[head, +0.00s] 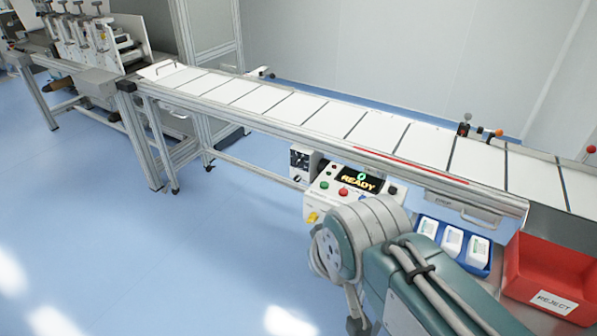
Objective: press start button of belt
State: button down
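The belt (340,119) runs from the back left to the right, with white panels parted by dark gaps. Below its front rail is a white control box (328,205) with a lit display (357,181) reading "READY". On the box I see a green button (323,185), a red button (343,192) and a dark round knob or button at the right. Button labels are too small to read. My green and grey arm covers the box's lower right part. My gripper does not show clearly; the arm's end is hidden.
A blue bin (448,262) with white packs and a red bin (540,272) labelled "REJECT" stand at the right. A dial unit (300,158) is left of the control box. The blue floor (150,260) at the left is clear.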

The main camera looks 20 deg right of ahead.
aim_at(323, 185)
jog(key=i+j, duration=0.2)
jog(key=i, duration=0.2)
jog(key=i+j+z, duration=0.1)
jog(key=i, duration=0.35)
jog(key=j, duration=0.05)
